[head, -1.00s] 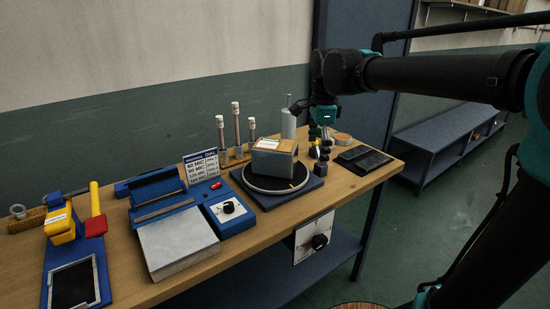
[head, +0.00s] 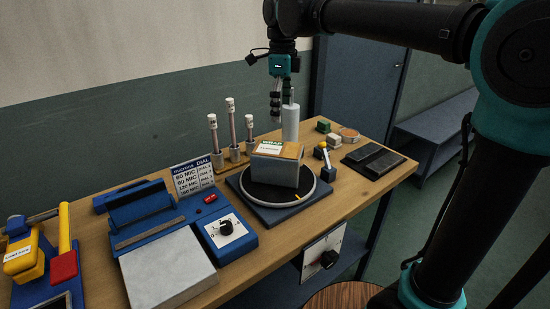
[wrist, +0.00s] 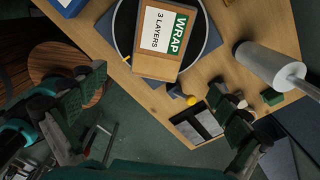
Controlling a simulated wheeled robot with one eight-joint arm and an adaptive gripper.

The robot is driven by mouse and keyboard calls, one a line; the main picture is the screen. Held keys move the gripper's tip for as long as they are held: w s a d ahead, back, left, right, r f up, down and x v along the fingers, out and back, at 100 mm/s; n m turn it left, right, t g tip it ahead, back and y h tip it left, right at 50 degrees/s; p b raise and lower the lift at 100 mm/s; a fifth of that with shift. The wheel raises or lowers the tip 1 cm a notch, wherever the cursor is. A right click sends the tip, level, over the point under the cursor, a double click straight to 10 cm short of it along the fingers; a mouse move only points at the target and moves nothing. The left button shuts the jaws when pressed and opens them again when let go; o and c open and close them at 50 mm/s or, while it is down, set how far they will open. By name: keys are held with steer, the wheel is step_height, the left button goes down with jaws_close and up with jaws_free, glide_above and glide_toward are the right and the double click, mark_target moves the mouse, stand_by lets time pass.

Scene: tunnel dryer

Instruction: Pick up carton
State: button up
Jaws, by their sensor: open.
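The carton (head: 274,171) is a grey box with a brown top and a white and green label. It sits on the round black turntable (head: 259,198) on the bench. In the wrist view the carton (wrist: 148,66) lies ahead of the fingers, and its label reads "WRAP 3 LAYERS". My gripper (head: 281,105) hangs above and behind the carton in the head view, apart from it. In the wrist view my gripper (wrist: 155,115) has its two fingers spread wide with nothing between them.
A pale upright cylinder (head: 290,123) stands behind the carton, with several capped rods (head: 232,130) to its left. A small yellow-topped lever (head: 325,155) and dark flat pads (head: 373,161) are to the right. A blue sealer with a dial (head: 226,228) is at the left.

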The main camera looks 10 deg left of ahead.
mark_target(281, 149)
step_height(281, 149, down, 12)
steer(key=shift+r, duration=0.1)
steer(key=shift+a+f, duration=0.25)
steer(key=shift+f, duration=1.1)
steer(key=shift+a+f, duration=0.25)
steer(key=shift+f, duration=1.05)
steer(key=c, duration=1.9)
